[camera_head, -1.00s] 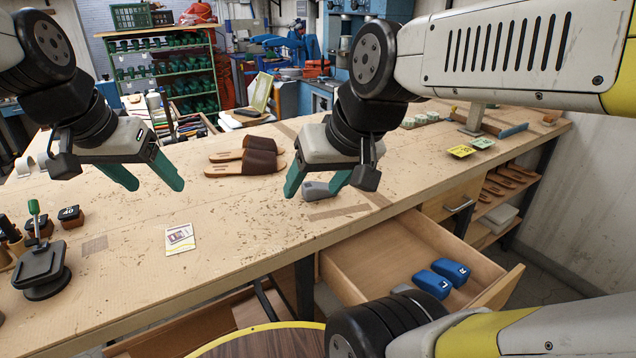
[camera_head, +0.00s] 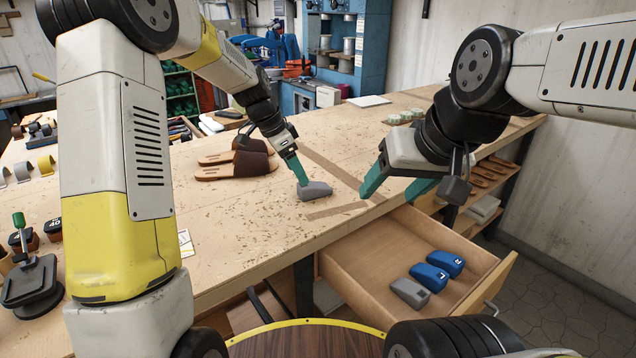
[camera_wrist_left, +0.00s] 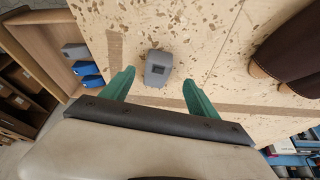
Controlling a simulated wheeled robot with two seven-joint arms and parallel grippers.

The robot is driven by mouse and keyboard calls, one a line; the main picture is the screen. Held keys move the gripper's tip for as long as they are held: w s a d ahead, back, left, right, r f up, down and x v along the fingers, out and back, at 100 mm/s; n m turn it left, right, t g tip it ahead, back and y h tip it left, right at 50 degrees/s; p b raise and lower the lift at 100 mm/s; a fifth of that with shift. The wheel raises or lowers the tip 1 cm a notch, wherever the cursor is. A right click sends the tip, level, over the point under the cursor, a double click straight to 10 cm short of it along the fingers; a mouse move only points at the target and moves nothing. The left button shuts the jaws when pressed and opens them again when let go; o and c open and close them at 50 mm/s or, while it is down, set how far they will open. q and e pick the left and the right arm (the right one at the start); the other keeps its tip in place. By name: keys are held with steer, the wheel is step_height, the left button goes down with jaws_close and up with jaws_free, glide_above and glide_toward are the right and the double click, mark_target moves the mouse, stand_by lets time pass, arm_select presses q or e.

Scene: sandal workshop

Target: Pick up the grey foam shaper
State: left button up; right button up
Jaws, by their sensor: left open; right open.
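A grey foam shaper (camera_head: 314,190) lies on the workbench (camera_head: 235,215) near its front edge. It also shows in the left wrist view (camera_wrist_left: 158,67), just beyond and between the spread fingertips. My left gripper (camera_head: 302,179) is open with its teal fingers pointing down at the shaper; one finger shows close behind it in the head view. I cannot tell whether they touch. My right gripper (camera_head: 388,194) is open and empty, to the right of the shaper above the bench's front edge. A second grey shaper (camera_head: 410,292) lies in the open drawer (camera_head: 365,262).
Two blue shapers (camera_head: 438,270) lie beside the grey one in the drawer. Brown sandals (camera_head: 236,172) lie on the bench left of my left gripper. A black stand (camera_head: 32,283) is at the far left. The bench around the grey shaper is clear.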

mark_target(315, 188)
arm_select(q)
steer(key=x, duration=0.6)
steer(key=shift+s+f, duration=0.2)
steer(key=shift+f, duration=0.25)
jaws_close()
steer(key=shift+r, duration=0.15)
